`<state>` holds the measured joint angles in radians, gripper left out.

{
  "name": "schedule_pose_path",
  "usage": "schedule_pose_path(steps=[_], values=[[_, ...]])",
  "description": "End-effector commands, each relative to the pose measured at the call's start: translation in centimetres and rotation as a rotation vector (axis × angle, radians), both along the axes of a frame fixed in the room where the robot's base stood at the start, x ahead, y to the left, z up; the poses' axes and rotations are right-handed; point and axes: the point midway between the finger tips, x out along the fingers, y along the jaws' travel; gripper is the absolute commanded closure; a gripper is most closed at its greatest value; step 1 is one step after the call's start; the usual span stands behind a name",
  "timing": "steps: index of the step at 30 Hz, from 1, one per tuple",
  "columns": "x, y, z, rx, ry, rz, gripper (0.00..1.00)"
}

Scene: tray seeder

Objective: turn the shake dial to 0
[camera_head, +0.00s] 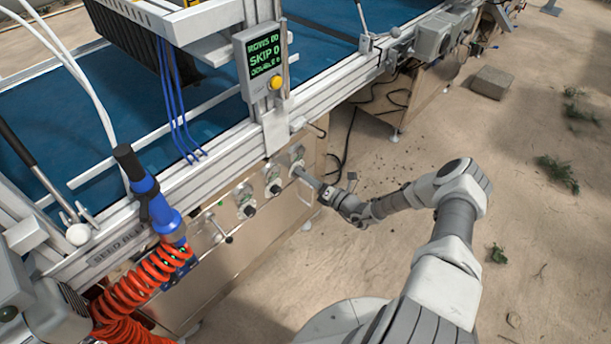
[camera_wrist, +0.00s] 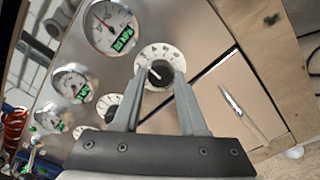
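A dial with a white numbered face and a dark knob (camera_wrist: 159,72) is straight ahead of my gripper in the wrist view. A pale pointer mark on the knob points to the upper left; the numbers are too small to read surely. My gripper (camera_wrist: 159,78) is open, with one finger on each side of the knob; I cannot tell whether they touch it. In the head view my gripper (camera_head: 301,172) is at the rightmost dial (camera_head: 297,154) on the machine's side panel, covering part of it. No label shows that this is the shake dial.
More dials (camera_head: 272,181) sit to the left along the panel, with round gauges (camera_wrist: 110,26) beside them in the wrist view. A handle (camera_wrist: 244,111) is on the panel at right. A green-lettered display (camera_head: 264,62) stands above. Orange coiled hose (camera_head: 140,282) hangs at left.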

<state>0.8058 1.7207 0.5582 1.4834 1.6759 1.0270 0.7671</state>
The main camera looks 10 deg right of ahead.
Motion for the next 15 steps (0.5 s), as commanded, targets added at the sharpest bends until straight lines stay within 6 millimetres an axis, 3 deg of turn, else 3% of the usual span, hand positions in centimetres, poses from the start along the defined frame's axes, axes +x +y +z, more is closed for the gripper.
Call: schedule_pose_path(steps=[1, 6, 15], values=[[-0.02, -0.01, -0.01, 0.000, 0.000, 0.000, 0.69], [-0.03, 0.00, -0.01, 0.000, 0.000, 0.000, 0.99], [-0.05, 0.01, 0.00, -0.010, -0.007, 0.000, 1.00]])
